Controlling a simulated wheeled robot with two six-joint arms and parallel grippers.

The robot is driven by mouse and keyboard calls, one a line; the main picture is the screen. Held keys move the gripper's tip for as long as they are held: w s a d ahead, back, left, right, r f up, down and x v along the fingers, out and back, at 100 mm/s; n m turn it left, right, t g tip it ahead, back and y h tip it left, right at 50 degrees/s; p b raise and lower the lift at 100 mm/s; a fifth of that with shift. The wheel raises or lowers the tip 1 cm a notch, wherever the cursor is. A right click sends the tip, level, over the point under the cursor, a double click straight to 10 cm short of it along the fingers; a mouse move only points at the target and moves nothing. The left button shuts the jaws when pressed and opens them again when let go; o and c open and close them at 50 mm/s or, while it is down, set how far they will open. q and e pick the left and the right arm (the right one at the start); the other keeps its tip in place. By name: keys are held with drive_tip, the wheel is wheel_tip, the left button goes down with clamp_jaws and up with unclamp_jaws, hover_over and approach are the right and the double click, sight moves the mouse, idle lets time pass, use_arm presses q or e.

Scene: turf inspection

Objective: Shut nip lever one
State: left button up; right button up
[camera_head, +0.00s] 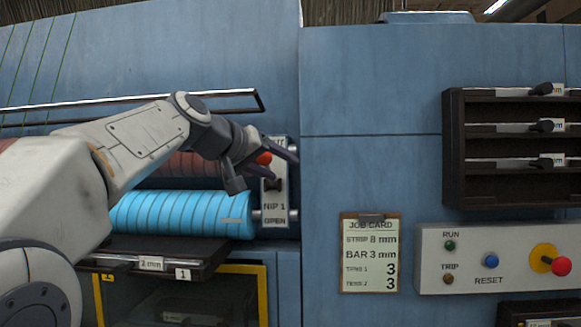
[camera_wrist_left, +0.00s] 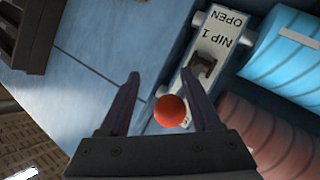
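The nip 1 lever plate (camera_head: 282,213) is a pale upright plate with a label ending in "UT" at the top and "OPEN" at the bottom. Its red knob (camera_head: 264,158) shows near the top end, above the dark pivot block. My left gripper (camera_head: 279,166) is at the knob, fingers apart. In the left wrist view the red knob (camera_wrist_left: 171,111) sits between the two open fingers (camera_wrist_left: 160,76), with a gap visible on the left. The plate (camera_wrist_left: 213,40) lies beyond it. The lever's arm is mostly hidden. My right gripper is not in view.
A bright blue ribbed roller (camera_head: 180,215) and a reddish roller (camera_head: 180,167) lie left of the plate. A dark rail (camera_head: 130,100) runs above. A job card (camera_head: 369,253), a control panel (camera_head: 490,258) and a dark rack (camera_head: 453,150) are on the right.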

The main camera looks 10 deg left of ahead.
use_arm(q)
drive_tip(key=shift+w+a, duration=0.15)
drive_tip(key=shift+a, duration=0.2)
drive_tip(key=shift+a, duration=0.1)
drive_tip(key=shift+s+a+b, duration=0.1)
drive_tip(key=shift+s+b, duration=0.2)
drive_tip(key=b+v, duration=0.2)
drive_tip(key=v, duration=0.7)
drive_tip(key=shift+s+d+r+b, duration=0.2)
drive_tip(key=shift+s+r+b, duration=0.1)
drive_tip(key=shift+s, duration=0.15)
